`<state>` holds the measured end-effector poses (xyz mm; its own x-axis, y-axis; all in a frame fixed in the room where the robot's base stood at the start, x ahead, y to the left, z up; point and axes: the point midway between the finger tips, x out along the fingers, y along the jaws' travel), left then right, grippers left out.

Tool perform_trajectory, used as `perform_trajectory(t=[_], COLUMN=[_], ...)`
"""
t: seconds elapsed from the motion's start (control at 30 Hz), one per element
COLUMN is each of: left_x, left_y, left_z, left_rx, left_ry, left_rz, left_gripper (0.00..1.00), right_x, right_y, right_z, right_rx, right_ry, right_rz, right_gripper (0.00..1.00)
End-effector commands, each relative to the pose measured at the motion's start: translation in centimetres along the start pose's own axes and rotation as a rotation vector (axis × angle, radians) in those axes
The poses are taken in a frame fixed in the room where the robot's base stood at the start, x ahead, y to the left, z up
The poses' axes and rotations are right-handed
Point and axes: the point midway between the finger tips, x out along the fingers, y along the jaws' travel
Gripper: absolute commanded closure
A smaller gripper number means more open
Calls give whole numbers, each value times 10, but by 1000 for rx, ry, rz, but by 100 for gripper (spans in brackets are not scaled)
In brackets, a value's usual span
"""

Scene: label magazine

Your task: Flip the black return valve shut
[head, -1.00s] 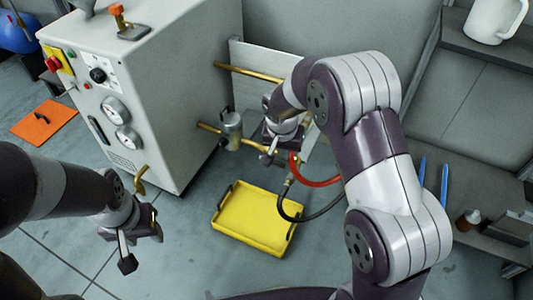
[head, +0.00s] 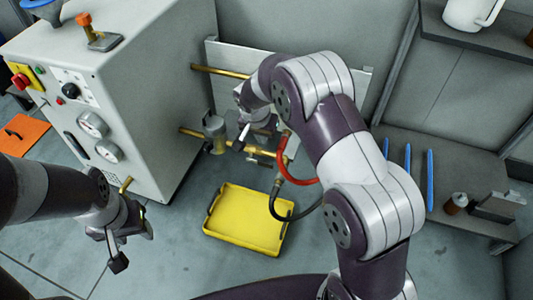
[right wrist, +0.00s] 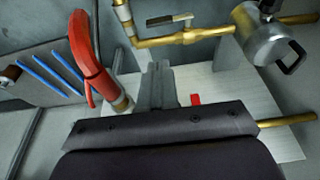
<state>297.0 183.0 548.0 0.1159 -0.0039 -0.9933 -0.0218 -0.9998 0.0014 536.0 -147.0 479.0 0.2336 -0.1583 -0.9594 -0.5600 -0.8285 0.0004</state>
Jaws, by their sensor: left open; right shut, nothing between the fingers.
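The black return valve's lever (right wrist: 168,19) shows at the top of the right wrist view, lying along the lower brass pipe (right wrist: 205,35). In the head view the valve (head: 258,156) is small and partly hidden by my right arm, so its lever is unclear there. My right gripper (head: 240,142) is shut and empty in front of the panel, close above the lower pipe. In the right wrist view its fingers (right wrist: 158,85) are together, apart from the lever. My left gripper (head: 130,248) is open and empty over the floor at left.
A metal canister (head: 214,132) sits on the lower pipe beside the grey machine (head: 150,100). A red hose (head: 296,174) and black hose (head: 280,212) hang by the valve. A small red part (right wrist: 196,99) shows beside my fingers. A yellow tray (head: 245,218) lies on the floor.

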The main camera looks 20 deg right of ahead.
Motion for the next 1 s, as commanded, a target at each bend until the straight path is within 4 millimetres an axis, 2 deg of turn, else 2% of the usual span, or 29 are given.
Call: perform_trajectory(t=[0.23,0.37,0.8,1.0], left_x=[0,8,60,78], left_y=[0,0,0,0], left_z=[0,1,7,9], left_rx=[0,0,0,0], left_ry=[0,0,0,0], left_rz=[0,0,0,0], left_gripper=[51,51,51,51], right_x=[1,13,107,133], right_y=[0,0,0,0], right_z=[0,1,2,10], right_rx=[0,0,1,0], right_ry=[0,-1,0,-1], right_rz=[0,1,0,0], right_gripper=[100,100,100,100])
